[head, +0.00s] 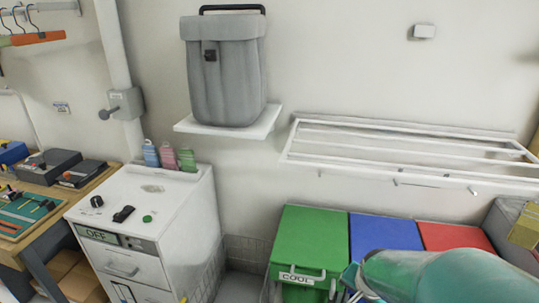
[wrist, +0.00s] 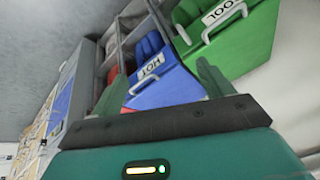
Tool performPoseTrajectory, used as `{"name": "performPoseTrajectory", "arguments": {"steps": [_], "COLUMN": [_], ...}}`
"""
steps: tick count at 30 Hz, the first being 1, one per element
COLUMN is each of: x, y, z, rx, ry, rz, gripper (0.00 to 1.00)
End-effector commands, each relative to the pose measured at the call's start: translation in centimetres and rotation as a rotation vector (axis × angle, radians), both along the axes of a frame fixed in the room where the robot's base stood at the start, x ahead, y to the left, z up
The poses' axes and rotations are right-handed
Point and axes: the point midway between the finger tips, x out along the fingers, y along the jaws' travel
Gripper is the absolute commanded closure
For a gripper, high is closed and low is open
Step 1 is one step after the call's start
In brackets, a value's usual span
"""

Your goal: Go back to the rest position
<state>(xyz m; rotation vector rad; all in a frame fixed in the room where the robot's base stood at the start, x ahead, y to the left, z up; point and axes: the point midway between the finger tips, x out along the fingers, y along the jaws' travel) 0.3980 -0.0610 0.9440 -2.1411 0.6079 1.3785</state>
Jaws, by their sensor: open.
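My gripper (wrist: 158,72) shows in the wrist view with its two green fingers spread apart. I see nothing between them. Behind the fingers are a blue bin labelled HOT (wrist: 165,84) and a green bin labelled COOL (wrist: 240,45). In the head view my teal arm reaches in from the bottom right, in front of the bins. The gripper end lies by the front of the green bin (head: 312,240), partly cut off by the lower edge. I cannot tell whether it touches the bin.
A blue bin (head: 385,234) and a red bin (head: 455,237) stand right of the green one, under a white wall rack (head: 400,150). A grey backpack (head: 225,75) sits on a small shelf (head: 232,121). A white cabinet (head: 135,215) and workbench (head: 50,215) stand left.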

Motion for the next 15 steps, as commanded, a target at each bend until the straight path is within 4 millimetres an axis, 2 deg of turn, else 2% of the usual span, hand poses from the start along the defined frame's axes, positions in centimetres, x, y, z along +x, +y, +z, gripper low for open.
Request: {"name": "performPoseTrajectory", "arguments": {"steps": [1,9,15], "x": [-0.4,-4.5,-8.7], "y": [0.7,3.8,5.6], "z": [1.9,10.1,14.9], "rx": [-0.044,-0.187,-0.22], "ry": [-0.005,-0.015,-0.048], "rz": [0.061,0.355,0.561], "gripper": [0.21,0.21,0.21]}}
